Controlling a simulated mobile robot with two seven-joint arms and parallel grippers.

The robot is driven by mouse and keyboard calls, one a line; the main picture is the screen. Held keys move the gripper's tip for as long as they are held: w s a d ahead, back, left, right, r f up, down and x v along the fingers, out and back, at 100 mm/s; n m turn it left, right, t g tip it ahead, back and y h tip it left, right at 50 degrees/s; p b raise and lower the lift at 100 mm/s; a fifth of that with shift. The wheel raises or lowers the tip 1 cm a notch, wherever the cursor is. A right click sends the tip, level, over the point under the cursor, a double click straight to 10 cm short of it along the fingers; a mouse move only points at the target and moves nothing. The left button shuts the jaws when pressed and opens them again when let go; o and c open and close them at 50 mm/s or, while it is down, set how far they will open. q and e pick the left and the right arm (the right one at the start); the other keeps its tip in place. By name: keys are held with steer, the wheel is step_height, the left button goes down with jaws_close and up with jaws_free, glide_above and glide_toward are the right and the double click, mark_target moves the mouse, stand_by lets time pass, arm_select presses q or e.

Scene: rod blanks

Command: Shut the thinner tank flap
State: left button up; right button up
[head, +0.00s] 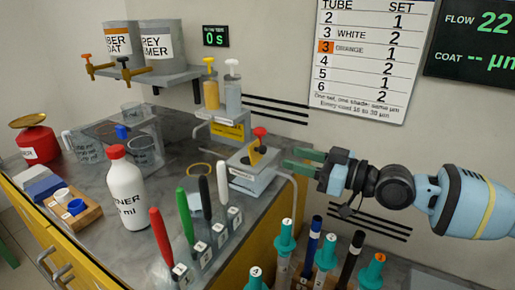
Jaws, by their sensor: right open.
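A small grey box-like tank (249,180) stands at the right part of the grey bench. I cannot read the label on the tank's front. My right gripper (290,158), with green fingers, is just right of the tank and its raised plate. It is open, with nothing seen between the fingers, and seems apart from the plate. My left gripper is not in view.
A white bottle with a red cap (124,190) and several upright coloured pens (207,197) stand on the bench. A dispenser with two pump bottles (223,127) is behind the tank. Capped rods (286,237) stand in front.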

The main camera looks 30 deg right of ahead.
mark_target(265, 150)
steer(key=p+x, duration=0.3)
steer(key=x, duration=0.3)
steer(key=shift+a+r, duration=0.1)
steer(key=shift+r, duration=0.1)
steer(key=shift+w+a+f+p, duration=0.1)
steer(key=shift+w+a+p, duration=0.3)
steer(key=shift+w, duration=0.2)
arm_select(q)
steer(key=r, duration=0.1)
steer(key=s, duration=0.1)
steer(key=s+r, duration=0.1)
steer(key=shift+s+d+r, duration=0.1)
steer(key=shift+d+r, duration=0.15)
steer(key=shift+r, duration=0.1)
